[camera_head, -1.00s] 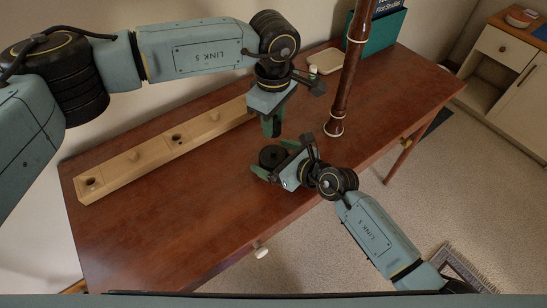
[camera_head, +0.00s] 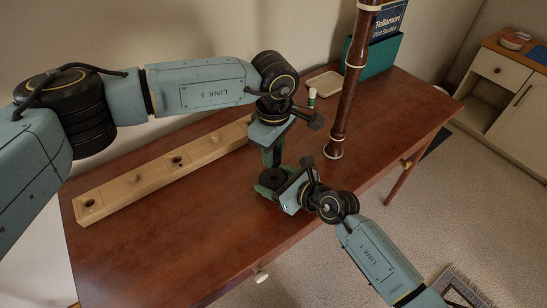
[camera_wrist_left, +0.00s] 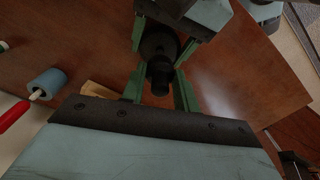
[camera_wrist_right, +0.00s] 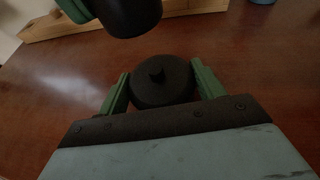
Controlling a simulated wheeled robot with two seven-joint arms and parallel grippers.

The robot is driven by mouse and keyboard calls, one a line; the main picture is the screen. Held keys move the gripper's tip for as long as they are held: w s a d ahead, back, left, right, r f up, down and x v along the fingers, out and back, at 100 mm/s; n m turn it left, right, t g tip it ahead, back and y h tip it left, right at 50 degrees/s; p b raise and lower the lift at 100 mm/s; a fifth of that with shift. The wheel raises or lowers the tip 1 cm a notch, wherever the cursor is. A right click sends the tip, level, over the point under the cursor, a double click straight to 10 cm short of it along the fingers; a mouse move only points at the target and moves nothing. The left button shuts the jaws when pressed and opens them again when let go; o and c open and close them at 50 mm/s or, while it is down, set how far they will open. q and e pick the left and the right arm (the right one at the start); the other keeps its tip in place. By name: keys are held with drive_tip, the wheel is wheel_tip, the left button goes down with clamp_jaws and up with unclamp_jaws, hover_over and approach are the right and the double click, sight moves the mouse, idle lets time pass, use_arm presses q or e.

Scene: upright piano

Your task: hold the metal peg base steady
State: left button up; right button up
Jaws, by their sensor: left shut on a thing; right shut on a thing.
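The metal peg base (camera_head: 272,178) is a black round disc near the front edge of the table, and it shows in the right wrist view (camera_wrist_right: 163,88) with a small notched opening on top. My right gripper (camera_head: 274,184) is shut on its sides; its green fingers flank the disc in the right wrist view. My left gripper (camera_head: 272,158) points down just above the base and is shut on a dark cylindrical piece (camera_wrist_left: 160,75). This piece hangs at the upper left of the right wrist view (camera_wrist_right: 128,14), apart from the disc there. The left fingers partly hide it.
A long wooden board (camera_head: 155,172) with holes and knobs lies at the table's back left. A tall brown wind instrument (camera_head: 345,95) stands upright right of my grippers. A beige tray (camera_head: 323,82) and a green book holder (camera_head: 380,57) are behind. The table's front left is clear.

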sight(274, 174)
use_arm(q)
drive_tip(key=shift+f, duration=1.35)
drive_tip(key=shift+f, duration=0.1)
drive_tip(key=shift+f, duration=0.8)
drive_tip(key=shift+f, duration=0.55)
use_arm(e)
drive_tip(key=c, duration=0.5)
use_arm(q)
drive_tip(key=m, duration=1)
drive_tip(key=o, duration=0.9)
